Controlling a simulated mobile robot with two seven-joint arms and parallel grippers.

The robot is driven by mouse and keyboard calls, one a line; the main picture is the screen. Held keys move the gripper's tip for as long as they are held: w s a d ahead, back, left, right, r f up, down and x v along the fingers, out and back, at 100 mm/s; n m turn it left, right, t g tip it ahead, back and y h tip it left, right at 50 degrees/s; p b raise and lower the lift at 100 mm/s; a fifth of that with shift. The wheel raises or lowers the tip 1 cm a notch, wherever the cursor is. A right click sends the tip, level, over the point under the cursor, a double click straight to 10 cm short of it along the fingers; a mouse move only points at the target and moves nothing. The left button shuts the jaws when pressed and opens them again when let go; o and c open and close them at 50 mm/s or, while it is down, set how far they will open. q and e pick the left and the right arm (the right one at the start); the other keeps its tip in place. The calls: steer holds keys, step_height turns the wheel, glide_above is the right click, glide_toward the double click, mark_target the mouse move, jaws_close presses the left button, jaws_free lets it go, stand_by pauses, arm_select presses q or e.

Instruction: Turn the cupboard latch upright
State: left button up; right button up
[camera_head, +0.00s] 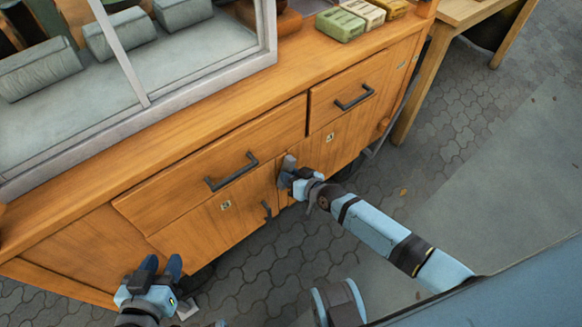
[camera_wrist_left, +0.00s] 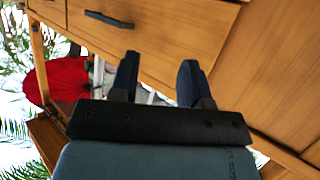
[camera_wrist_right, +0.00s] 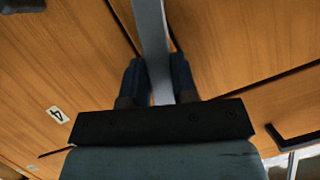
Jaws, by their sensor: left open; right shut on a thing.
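The latch (camera_wrist_right: 150,28) is a grey bar on the front of the wooden cupboard (camera_head: 182,200), beside the seam between the doors. My right gripper (camera_head: 289,172) is at that seam, below the drawers, and in the right wrist view (camera_wrist_right: 158,65) it is shut on the latch, with one finger on each side. The bar runs lengthwise between the fingers. The fingers hide part of it, so I cannot tell its exact tilt against the cupboard. My left gripper (camera_head: 161,264) is open and empty in front of the cupboard's lower left part.
Drawers with dark handles (camera_head: 231,171) sit above the doors, and a lower door handle (camera_head: 267,209) sticks out left of my right gripper. A glass case (camera_head: 150,70) and coloured blocks (camera_head: 340,24) stand on top. A wooden table (camera_head: 460,14) is at right. Paved floor is open in front.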

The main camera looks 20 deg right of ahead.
arm_select(q)
steer(key=a+g+p, duration=0.1)
steer(key=p, duration=0.3)
steer(key=shift+s+a+y, duration=0.1)
steer(key=shift+s+y, duration=0.3)
arm_select(e)
steer(key=shift+a+r+n+h, duration=0.1)
steer(key=shift+r+n+h, duration=0.05)
steer(key=shift+n+h, duration=0.8)
arm_select(q)
steer(key=shift+f, duration=0.2)
arm_select(e)
steer(key=shift+n+t, duration=0.3)
steer(key=shift+n, duration=0.05)
steer(key=o, duration=0.9)
arm_select(q)
steer(key=shift+r, duration=0.1)
